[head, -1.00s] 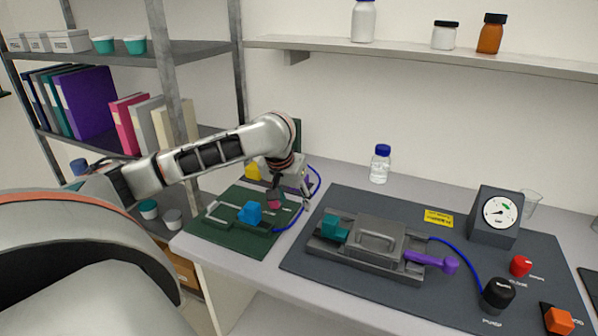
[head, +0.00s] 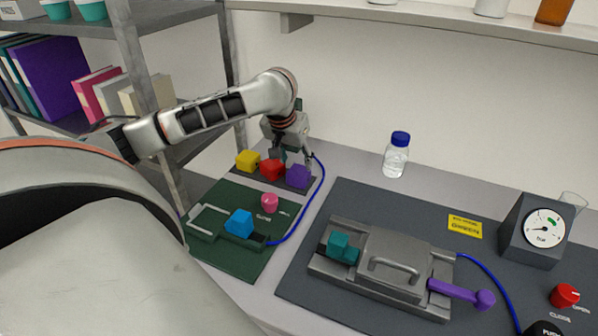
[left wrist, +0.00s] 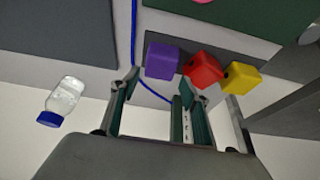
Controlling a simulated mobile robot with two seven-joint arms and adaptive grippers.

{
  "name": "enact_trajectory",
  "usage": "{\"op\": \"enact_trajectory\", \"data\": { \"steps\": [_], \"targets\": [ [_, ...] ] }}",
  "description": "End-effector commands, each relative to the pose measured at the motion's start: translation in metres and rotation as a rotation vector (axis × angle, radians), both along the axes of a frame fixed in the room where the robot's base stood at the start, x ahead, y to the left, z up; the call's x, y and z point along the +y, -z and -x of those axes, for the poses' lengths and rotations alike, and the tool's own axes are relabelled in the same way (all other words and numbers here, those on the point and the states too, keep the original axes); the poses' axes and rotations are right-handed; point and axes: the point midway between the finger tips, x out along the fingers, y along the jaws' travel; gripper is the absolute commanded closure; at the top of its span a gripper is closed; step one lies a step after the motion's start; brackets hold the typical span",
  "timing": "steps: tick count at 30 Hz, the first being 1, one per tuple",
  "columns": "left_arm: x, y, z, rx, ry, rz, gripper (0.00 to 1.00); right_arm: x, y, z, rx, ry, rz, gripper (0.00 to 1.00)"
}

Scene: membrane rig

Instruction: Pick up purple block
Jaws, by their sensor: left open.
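The purple block (head: 298,176) is at the right end of a row of three blocks on a dark strip at the back of the table. It also shows in the left wrist view (left wrist: 162,61), beyond the fingertips. My left gripper (head: 291,157) is open and empty, pointing down just above and behind the purple and red blocks. In the left wrist view its two fingers (left wrist: 156,84) stand apart, with the purple block past the gap between them. My right gripper is not in view.
The red block (head: 271,169) sits close beside the purple one, with the yellow block (head: 247,161) farther left. A blue cable (head: 322,185) runs just right of the purple block. A bottle (head: 396,156) stands farther right. The green mat (head: 225,262) lies in front.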

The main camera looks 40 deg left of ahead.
Motion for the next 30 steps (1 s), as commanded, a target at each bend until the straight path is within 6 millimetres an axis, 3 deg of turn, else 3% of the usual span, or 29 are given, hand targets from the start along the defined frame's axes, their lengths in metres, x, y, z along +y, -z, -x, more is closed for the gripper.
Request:
{"op": "enact_trajectory", "data": {
  "steps": [7, 15, 25, 26, 29, 30],
  "targets": [
    [0.003, 0.025, -0.008, 0.003, -0.001, 0.003, 0.54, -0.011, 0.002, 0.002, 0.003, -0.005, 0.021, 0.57],
    [0.008, 0.059, -0.022, 0.003, -0.001, 0.003, 0.54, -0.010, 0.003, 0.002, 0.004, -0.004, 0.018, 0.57],
    [0.010, 0.066, -0.025, 0.001, -0.001, 0.001, 0.54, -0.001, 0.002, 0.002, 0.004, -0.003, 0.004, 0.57],
    [0.010, 0.066, -0.025, 0.001, -0.001, 0.001, 0.57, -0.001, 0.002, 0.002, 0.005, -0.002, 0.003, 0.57],
    [0.010, 0.066, -0.025, 0.001, -0.001, 0.001, 0.83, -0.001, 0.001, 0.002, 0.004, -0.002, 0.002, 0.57],
    [0.010, 0.066, -0.025, 0.001, -0.001, 0.001, 0.85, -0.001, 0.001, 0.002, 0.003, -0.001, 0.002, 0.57]
  ]
}}
